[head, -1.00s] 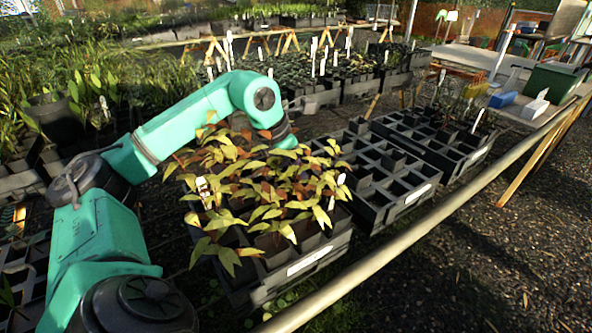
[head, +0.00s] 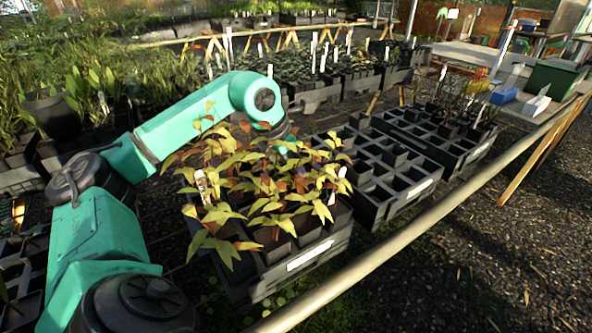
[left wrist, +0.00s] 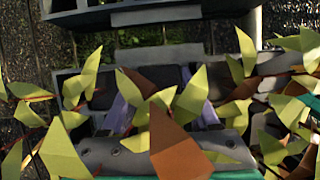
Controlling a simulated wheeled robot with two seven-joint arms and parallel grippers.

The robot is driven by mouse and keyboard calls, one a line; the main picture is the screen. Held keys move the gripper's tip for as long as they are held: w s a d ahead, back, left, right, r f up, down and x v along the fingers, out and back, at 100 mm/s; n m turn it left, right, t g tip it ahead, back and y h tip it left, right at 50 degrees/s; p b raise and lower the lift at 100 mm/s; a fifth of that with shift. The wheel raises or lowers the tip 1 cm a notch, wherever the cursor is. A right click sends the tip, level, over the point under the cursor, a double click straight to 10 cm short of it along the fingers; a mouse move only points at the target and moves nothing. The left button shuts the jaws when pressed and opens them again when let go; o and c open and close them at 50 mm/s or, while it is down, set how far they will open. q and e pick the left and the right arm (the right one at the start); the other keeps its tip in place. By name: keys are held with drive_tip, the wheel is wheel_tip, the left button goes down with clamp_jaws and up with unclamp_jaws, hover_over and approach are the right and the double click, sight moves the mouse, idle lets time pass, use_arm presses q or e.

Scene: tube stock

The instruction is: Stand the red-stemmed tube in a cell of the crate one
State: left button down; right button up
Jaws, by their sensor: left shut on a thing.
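My left arm reaches over a black crate (head: 295,277) full of plant tubes with yellow-green and rust leaves (head: 265,207). Its gripper is hidden behind the leaves in the head view. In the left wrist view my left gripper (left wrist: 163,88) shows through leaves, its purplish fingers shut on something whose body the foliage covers. Thin red stems (left wrist: 30,98) show among these leaves, but I cannot tell which tube they belong to. A second black crate (head: 408,202), with mostly empty cells, stands just right of the leafy one. I cannot read which crate is one. My right gripper is out of view.
A third black crate (head: 465,158) with a few thin plants stands farther right. A pale rail (head: 405,227) runs diagonally along the front of the crates. Trays of seedlings with white labels (head: 313,55) stand behind. The dark gravel at right is clear.

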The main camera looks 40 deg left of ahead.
use_arm(q)
drive_tip(key=shift+f, duration=0.15)
drive_tip(key=shift+c, duration=0.2)
unclamp_jaws()
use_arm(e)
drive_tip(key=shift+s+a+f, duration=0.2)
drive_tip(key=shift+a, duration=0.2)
use_arm(q)
drive_tip(key=v, duration=0.2)
drive_tip(key=shift+a+r, duration=0.1)
drive_tip(key=shift+r, duration=0.2)
drive_tip(key=p+v, duration=0.3)
drive_tip(key=v, duration=0.9)
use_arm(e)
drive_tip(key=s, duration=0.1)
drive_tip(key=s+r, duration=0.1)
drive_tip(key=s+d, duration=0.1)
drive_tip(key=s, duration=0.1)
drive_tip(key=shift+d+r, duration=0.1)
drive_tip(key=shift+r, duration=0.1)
use_arm(q)
drive_tip(key=shift+s, duration=0.1)
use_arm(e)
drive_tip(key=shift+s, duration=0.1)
